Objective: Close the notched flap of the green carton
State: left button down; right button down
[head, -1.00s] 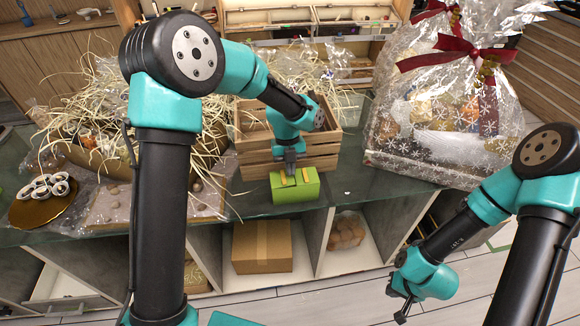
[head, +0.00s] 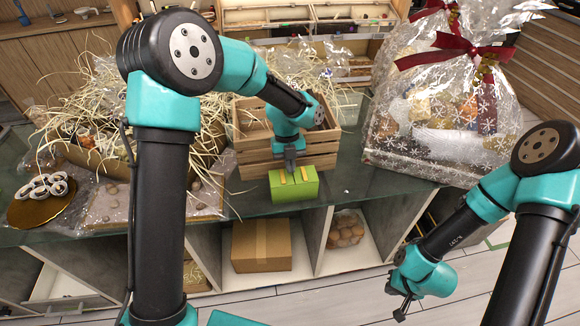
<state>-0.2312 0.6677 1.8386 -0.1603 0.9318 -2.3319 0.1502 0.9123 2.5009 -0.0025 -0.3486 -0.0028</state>
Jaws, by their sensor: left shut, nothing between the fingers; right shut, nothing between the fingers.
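The small green carton (head: 294,190) stands on the glass counter, just in front of the wooden crate. Yellow strips show on its top. My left gripper (head: 291,166) points down at the carton's top near its back edge; it is shut with nothing in it. It covers part of the carton's top, and I cannot tell whether it touches. The notched flap cannot be made out clearly at this size. My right gripper (head: 401,303) is shut and empty, low at the right, in front of the counter and well away from the carton.
The wooden crate (head: 262,155) with straw stands right behind the carton. A wrapped hamper (head: 430,120) with a red bow stands to the right. A straw-filled basket and a gold cake board (head: 40,208) are at left. The glass right of the carton is clear.

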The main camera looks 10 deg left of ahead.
pick_arm(q)
jog(key=d+v, duration=0.2)
jog(key=v, duration=1.1)
jog(key=shift+s+a+r, duration=0.25)
jog(key=shift+a+r, duration=0.05)
jog(key=shift+r, duration=0.3)
